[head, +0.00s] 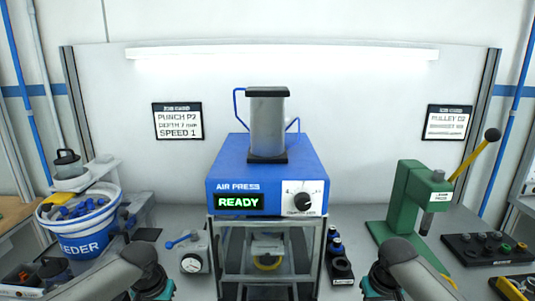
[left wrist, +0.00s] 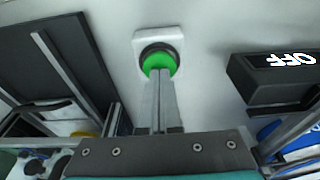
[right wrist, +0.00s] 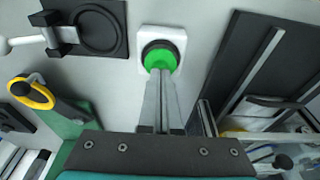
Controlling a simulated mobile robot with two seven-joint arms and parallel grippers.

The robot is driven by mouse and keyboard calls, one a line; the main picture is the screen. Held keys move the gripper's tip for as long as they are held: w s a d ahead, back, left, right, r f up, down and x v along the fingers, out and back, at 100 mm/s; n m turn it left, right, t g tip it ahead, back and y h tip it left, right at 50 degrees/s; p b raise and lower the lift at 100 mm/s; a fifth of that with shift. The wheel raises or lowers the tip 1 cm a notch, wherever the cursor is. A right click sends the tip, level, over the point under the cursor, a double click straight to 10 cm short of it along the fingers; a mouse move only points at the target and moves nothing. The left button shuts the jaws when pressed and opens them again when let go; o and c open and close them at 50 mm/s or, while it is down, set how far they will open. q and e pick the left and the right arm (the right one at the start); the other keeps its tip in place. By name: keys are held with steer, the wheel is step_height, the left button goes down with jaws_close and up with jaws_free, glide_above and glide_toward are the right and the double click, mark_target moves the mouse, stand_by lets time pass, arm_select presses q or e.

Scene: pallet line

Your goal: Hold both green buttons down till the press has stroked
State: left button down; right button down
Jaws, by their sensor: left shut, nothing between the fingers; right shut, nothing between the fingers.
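The blue air press (head: 265,170) stands mid-bench, its display (head: 239,202) reading READY in green. In the left wrist view, one round green button (left wrist: 158,59) sits in a black collar on a white base. The shut, empty fingers of my left gripper (left wrist: 160,74) end over its face. In the right wrist view, a like green button (right wrist: 159,58) lies at the tips of my shut, empty right gripper (right wrist: 160,74). Both tips look at or very near the buttons; I cannot tell how far either is pressed. Both buttons are hidden in the head view.
A framed cage (head: 320,255) under the press holds a yellow-ringed part (head: 267,263). A blue and white feeder bucket (head: 80,225) stands left. A green hand press (head: 408,200) with a yellow lever stands right. A black box marked OFF (left wrist: 270,85) is beside the left button.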

steer(key=shift+f, duration=0.45)
arm_select(q)
steer(key=shift+f, duration=0.15)
arm_select(e)
steer(key=shift+f, duration=0.15)
stand_by(0.7)
arm_select(q)
steer(key=shift+f, duration=0.25)
arm_select(e)
steer(key=shift+s+f, duration=0.1)
steer(key=shift+f, duration=0.15)
arm_select(q)
steer(key=shift+s, duration=0.1)
stand_by(1.5)
